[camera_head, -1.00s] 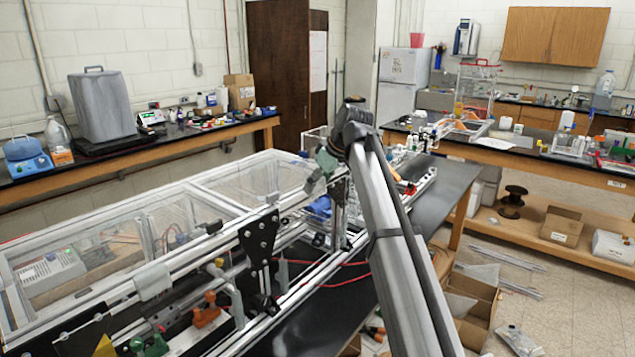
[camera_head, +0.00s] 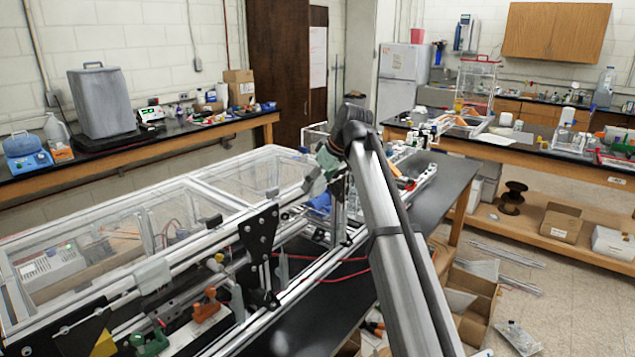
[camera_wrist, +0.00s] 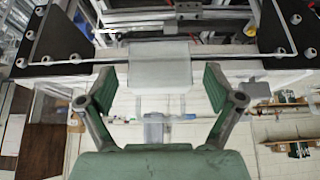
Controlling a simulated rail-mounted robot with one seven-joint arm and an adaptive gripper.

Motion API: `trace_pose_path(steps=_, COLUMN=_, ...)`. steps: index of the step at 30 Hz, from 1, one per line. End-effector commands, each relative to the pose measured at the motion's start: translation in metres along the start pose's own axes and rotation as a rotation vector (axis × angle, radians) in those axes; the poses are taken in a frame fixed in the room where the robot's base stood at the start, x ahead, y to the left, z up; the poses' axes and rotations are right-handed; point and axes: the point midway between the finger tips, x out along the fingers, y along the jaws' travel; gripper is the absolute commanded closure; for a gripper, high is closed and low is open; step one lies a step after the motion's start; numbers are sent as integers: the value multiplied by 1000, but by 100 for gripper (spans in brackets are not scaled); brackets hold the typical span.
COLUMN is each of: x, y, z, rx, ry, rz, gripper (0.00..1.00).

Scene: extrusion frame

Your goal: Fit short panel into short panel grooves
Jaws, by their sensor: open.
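My gripper (camera_wrist: 160,86) is open, with its two green-padded fingers spread wide in the wrist view. A pale, flat-faced piece (camera_wrist: 160,68), which may be the short panel, shows between the fingertips, with a gap on each side. It sits against a metal rail (camera_wrist: 215,63) that runs between two black corner brackets (camera_wrist: 46,42). I cannot tell whether it is seated in grooves. In the head view, my gripper (camera_head: 325,165) is small and partly hidden by my arm, above the far end of the extrusion frame (camera_head: 190,240). Its fingers are unclear there.
Clear panels cover much of the frame. A black bracket plate (camera_head: 259,238) and orange (camera_head: 207,306) and green (camera_head: 150,343) parts are at its front. Red cables cross the black table (camera_head: 325,310). An open cardboard box (camera_head: 473,300) stands on the floor at right.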

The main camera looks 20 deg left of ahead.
Motion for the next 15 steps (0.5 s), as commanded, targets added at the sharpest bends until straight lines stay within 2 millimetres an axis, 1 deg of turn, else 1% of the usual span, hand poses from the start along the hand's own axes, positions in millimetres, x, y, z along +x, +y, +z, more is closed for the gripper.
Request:
trace_pose_path(steps=5, x=-18, y=0, z=-1, rx=0, ry=2, rz=2, gripper=9)
trace_pose_path(steps=8, x=-34, y=1, z=-1, rx=0, ry=2, rz=2, gripper=9)
trace_pose_path(steps=15, x=-81, y=1, z=-1, rx=0, ry=3, rz=3, gripper=9)
